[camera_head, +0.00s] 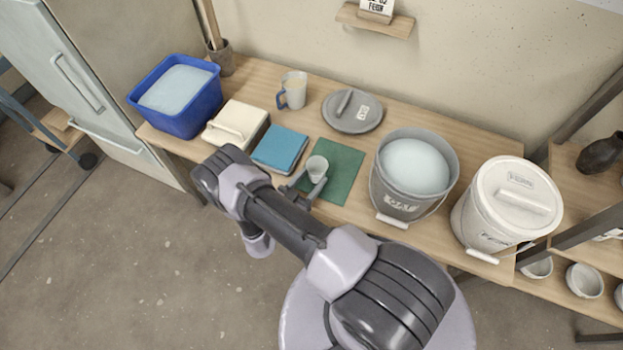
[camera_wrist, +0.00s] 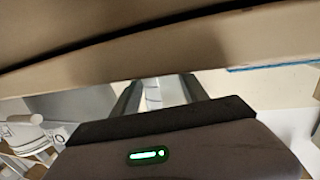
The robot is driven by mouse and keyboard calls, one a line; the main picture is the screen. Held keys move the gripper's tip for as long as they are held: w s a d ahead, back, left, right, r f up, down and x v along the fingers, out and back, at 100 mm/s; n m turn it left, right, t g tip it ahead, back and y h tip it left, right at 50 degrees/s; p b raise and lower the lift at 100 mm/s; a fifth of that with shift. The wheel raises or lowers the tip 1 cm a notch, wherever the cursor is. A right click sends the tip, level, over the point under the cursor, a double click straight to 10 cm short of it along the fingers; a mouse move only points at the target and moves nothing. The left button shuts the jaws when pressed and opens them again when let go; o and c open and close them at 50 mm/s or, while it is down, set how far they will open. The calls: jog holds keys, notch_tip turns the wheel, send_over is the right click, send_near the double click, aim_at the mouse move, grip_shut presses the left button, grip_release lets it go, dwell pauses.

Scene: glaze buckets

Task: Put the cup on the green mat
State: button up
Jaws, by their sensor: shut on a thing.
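The cup (camera_head: 317,167) is small and pale grey, and it is upright between the fingers of my gripper (camera_head: 309,186). My gripper is shut on it, over the left part of the green mat (camera_head: 343,172). I cannot tell whether the cup's base touches the mat or hangs just above it. In the wrist view my two fingers (camera_wrist: 157,95) reach forward with a narrow strip of pale cup (camera_wrist: 153,96) between them. Most of the cup is hidden there.
Behind are a mug (camera_head: 293,89) and a grey lid (camera_head: 352,111). A grey bucket (camera_head: 400,195) stands close right of the mat, with a white lidded bucket (camera_head: 507,207) beyond.

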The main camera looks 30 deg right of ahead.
jog(key=o, duration=1.5)
jog(key=shift+o, duration=0.2)
